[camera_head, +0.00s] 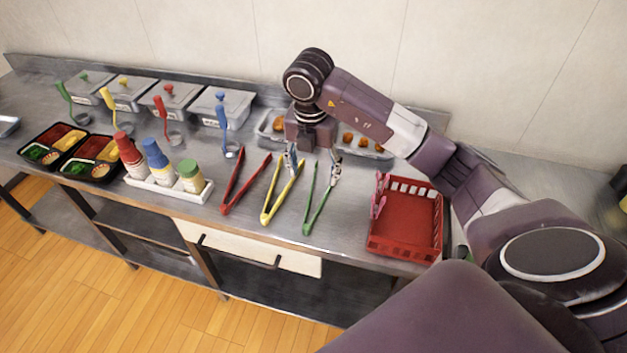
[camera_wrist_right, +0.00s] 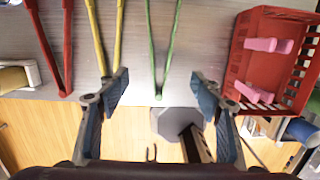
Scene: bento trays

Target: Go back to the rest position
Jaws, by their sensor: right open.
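My right gripper (camera_head: 313,165) hangs over the back part of the steel counter, near the food trays and above the far ends of the tongs. In the right wrist view its two fingers (camera_wrist_right: 160,97) are wide apart with nothing between them. Green tongs (camera_head: 318,202) lie on the counter just in front of it and show between the fingers in the right wrist view (camera_wrist_right: 162,50). Yellow tongs (camera_head: 272,203) and red tongs (camera_head: 236,192) lie to the left. My left gripper does not show.
A red basket (camera_head: 403,252) with pink tongs (camera_head: 379,194) stands at the counter's right. Metal trays (camera_head: 272,135) with food are behind my gripper. Squeeze bottles (camera_head: 156,160) stand in a white holder (camera_head: 143,182); bento trays (camera_head: 90,174), ladles and lidded containers (camera_head: 226,104) fill the left.

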